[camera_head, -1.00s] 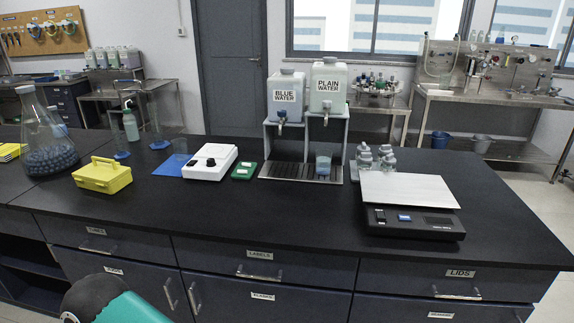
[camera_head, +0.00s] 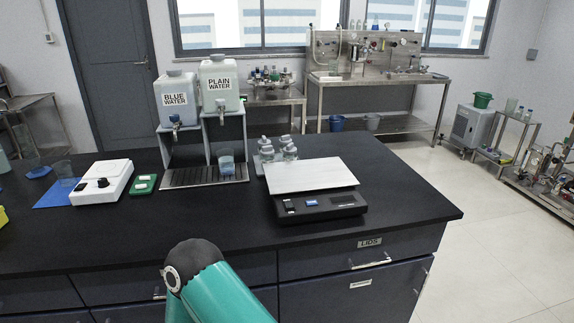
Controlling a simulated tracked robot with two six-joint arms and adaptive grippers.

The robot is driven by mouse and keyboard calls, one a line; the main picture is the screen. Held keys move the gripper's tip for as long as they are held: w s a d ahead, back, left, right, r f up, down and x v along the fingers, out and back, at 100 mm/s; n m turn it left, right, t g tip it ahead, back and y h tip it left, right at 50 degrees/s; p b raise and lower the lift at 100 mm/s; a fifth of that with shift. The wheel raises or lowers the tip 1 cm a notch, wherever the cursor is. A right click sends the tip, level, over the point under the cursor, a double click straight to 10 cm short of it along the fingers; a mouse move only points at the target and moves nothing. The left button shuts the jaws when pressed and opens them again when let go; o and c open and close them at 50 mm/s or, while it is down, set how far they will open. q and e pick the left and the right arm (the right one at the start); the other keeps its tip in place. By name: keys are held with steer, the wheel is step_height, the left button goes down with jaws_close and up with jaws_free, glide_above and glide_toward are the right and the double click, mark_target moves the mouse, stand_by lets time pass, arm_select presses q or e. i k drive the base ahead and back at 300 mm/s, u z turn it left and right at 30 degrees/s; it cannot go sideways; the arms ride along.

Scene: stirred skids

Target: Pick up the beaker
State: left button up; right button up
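A small clear beaker (camera_head: 227,163) with bluish content stands upright on the dark drip tray (camera_head: 180,178), under the tap of the plain water container (camera_head: 219,86). A teal and black arm link of mine rises at the bottom, in front of the bench. No gripper shows in the head view, so I cannot see either one relative to the beaker.
The blue water container (camera_head: 175,100) stands left of the plain one. Several small bottles (camera_head: 278,148) and a balance with a pale plate (camera_head: 310,175) stand right of the tray. A white stirrer (camera_head: 101,182) stands left. The bench front (camera_head: 190,228) is clear.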

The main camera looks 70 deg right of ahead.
mark_target(225, 159)
steer(key=z, duration=1)
